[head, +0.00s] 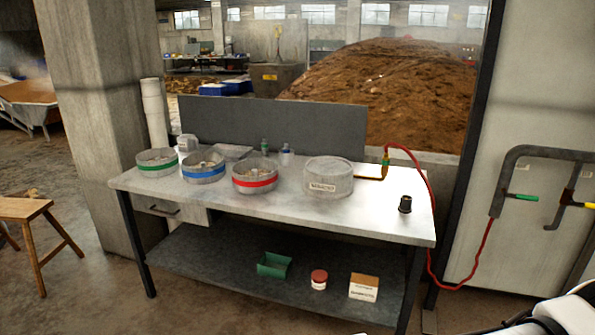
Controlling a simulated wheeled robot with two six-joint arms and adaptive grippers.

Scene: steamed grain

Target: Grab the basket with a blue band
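The basket with a blue band (204,173) is a round, shallow grey container with pale contents inside. It stands upright on the metal table (300,208), in the left half of the head view. A similar basket with a green band (157,169) stands to its left. One with a red band (255,184) stands to its right, close beside it. Neither of my grippers shows in the head view.
A lidded round container (328,188) with a label stands right of the baskets. A small black object (405,204) and a red hose (431,215) are farther right. A grey back panel (330,128) rises behind the table. A wooden stool (22,209) stands at left.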

